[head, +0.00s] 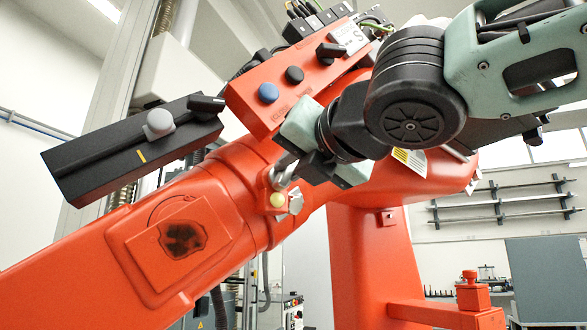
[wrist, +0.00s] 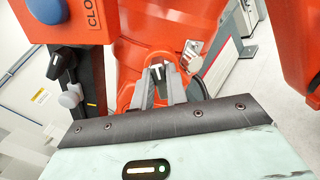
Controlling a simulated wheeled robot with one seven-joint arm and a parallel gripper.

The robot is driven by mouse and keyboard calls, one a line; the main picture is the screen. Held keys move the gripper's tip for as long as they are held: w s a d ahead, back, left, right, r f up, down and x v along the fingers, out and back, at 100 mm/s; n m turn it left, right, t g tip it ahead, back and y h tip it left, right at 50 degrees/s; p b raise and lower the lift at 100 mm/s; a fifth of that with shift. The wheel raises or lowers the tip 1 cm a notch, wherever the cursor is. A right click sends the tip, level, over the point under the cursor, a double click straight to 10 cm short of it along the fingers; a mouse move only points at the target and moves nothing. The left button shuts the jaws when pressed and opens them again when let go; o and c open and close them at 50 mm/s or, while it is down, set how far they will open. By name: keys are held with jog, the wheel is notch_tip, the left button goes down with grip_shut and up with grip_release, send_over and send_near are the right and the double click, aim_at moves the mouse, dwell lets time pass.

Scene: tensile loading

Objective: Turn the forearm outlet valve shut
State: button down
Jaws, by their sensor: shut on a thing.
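The orange forearm (head: 190,235) of the big robot runs from lower left up to its elbow. The outlet valve (head: 295,202) is a small metal fitting on the forearm's side, with a pale yellow round part (head: 277,201) beside it. In the wrist view the metal fitting (wrist: 192,55) shows just right of the fingertips. My gripper (head: 284,172) reaches down to the valve from the upper right. In the wrist view its two grey fingers (wrist: 160,76) are shut on the valve's small handle (wrist: 158,70), dark and silver between the tips. The fingers hide much of the handle.
An orange control box (head: 290,85) with blue and black knobs sits just above my gripper; it fills the upper left of the wrist view (wrist: 85,20). A black bar (head: 130,145) with a grey knob juts out left. Wall shelves (head: 500,205) stand far off.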

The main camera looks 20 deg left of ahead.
jog(key=shift+w+d+f+m+b, duration=0.15)
jog(key=shift+m+b, duration=1.25)
jog(key=shift+m, duration=1.55)
jog(key=shift+s+a+f+m+b, duration=0.1)
jog(key=shift+f+m+b, duration=0.15)
jog(key=shift+m+b, duration=1.95)
jog(key=shift+w+d+f+m+b, duration=0.15)
jog(key=shift+m+b, duration=0.45)
jog(key=shift+m, duration=3.15)
jog(key=shift+a, duration=0.1)
jog(key=c, duration=1.4)
grip_release()
jog(key=shift+s, duration=0.1)
